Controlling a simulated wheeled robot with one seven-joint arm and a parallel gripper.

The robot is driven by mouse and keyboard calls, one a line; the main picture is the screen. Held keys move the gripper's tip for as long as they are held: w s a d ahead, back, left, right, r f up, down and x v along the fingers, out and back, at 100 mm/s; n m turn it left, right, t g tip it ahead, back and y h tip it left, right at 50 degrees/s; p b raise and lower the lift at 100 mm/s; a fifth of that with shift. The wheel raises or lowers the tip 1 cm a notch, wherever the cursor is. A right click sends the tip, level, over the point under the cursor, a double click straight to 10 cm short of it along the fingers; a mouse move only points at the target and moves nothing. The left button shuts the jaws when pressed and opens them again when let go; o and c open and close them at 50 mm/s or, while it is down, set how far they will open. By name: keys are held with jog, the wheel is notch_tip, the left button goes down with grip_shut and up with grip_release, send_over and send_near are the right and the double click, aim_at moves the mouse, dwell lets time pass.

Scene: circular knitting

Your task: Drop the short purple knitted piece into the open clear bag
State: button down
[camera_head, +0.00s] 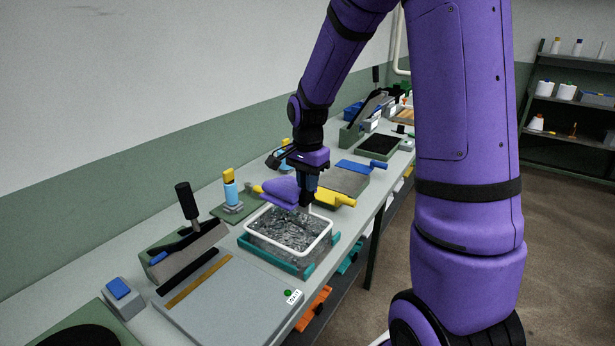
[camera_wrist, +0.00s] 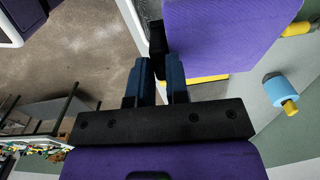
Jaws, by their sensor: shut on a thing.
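The purple knitted piece (camera_head: 280,192) hangs at my gripper (camera_head: 304,192), at the far side of the clear bag in the head view. In the wrist view the purple piece (camera_wrist: 222,32) fills the upper right. My gripper (camera_wrist: 158,72) is shut there, with a dark part at the piece's edge between its fingers; the exact contact is partly hidden. The open clear bag (camera_head: 290,233) has a white rim and sits in a teal holder (camera_head: 272,259). My gripper is above its far edge. The piece overlaps the rim in the picture; I cannot tell whether they touch.
A grey flat plate (camera_head: 228,305) is nearer on the bench.

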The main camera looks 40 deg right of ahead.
jog(key=c, duration=1)
grip_release()
jog(key=shift+c, duration=0.2)
notch_tip(320, 180, up, 11)
jog(key=s+a+r+n+t, duration=0.1)
jog(key=s+a+r+n, duration=0.1)
jog(key=s, duration=0.6)
jog(key=s+a+r+n+t, duration=0.2)
jog(key=s+a+r+n, duration=0.1)
jog(key=s+n, duration=0.4)
jog(key=s+a+r+n+t, duration=0.2)
jog(key=s+a+r+n, duration=0.1)
jog(key=s, duration=0.5)
jog(key=shift+s+a+n, duration=0.4)
jog(key=shift+a+n, duration=0.15)
jog(key=shift+n, duration=0.65)
